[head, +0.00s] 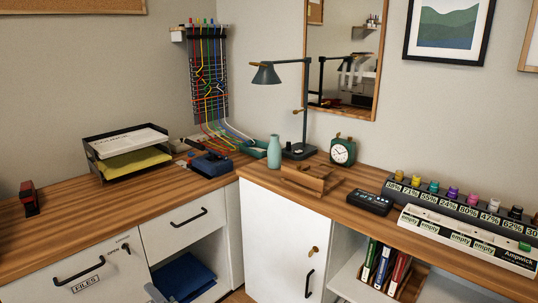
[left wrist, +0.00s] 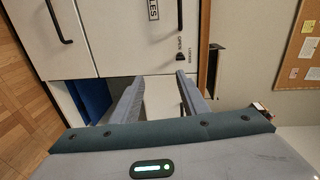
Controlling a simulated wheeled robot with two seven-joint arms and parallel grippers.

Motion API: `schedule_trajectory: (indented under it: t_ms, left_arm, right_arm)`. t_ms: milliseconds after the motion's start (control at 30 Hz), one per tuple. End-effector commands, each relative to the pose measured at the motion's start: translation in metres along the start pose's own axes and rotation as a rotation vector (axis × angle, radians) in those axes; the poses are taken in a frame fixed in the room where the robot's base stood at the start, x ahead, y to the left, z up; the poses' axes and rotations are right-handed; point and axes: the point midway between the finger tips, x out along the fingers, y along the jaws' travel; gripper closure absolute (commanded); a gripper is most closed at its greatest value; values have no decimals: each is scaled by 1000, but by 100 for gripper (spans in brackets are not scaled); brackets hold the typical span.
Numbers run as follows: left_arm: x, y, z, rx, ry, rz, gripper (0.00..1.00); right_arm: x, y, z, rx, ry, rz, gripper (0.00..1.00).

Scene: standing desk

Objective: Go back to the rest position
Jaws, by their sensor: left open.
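My left gripper shows in the left wrist view (left wrist: 160,78), its two grey fingers apart with nothing between them. In the head view only a small grey part of it (head: 155,293) shows at the bottom edge, in front of the cabinet under the left desk. The fingers point toward the white drawer front with the FILES label (head: 87,284), which also shows in the left wrist view (left wrist: 153,9). A lock (head: 125,246) sits on that front. The rest of my left arm is hidden. My right gripper is in neither view.
The blue folded item (head: 184,277) lies in the open shelf beside the drawers. The wooden corner desk (head: 215,190) carries a paper tray (head: 128,160), a lamp (head: 300,150), a vase (head: 274,152), a clock (head: 342,151) and a bottle rack (head: 470,235). Drawer handles (head: 188,217) stick out.

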Motion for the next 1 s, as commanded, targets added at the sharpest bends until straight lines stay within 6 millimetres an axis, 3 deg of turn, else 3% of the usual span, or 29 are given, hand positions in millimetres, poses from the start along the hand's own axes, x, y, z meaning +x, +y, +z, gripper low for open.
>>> schedule_trajectory:
  t_ms: [167, 267, 400, 500, 700, 1000]
  left_arm:
    - [-39, 65, 40, -128, 23, 222, 59]
    - [-73, 104, 64, -224, 33, 382, 59]
    - [-134, 146, 96, -362, 42, 616, 59]
    - [-181, 166, 114, -456, 44, 779, 59]
    - [-252, 179, 135, -584, 43, 1007, 59]
    - [-320, 175, 152, -692, 35, 1211, 59]
  right_arm:
    - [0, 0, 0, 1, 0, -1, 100]
    - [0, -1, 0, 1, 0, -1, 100]
    - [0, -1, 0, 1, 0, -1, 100]
    - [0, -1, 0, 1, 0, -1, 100]
    - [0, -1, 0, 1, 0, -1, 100]
    - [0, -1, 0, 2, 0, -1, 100]
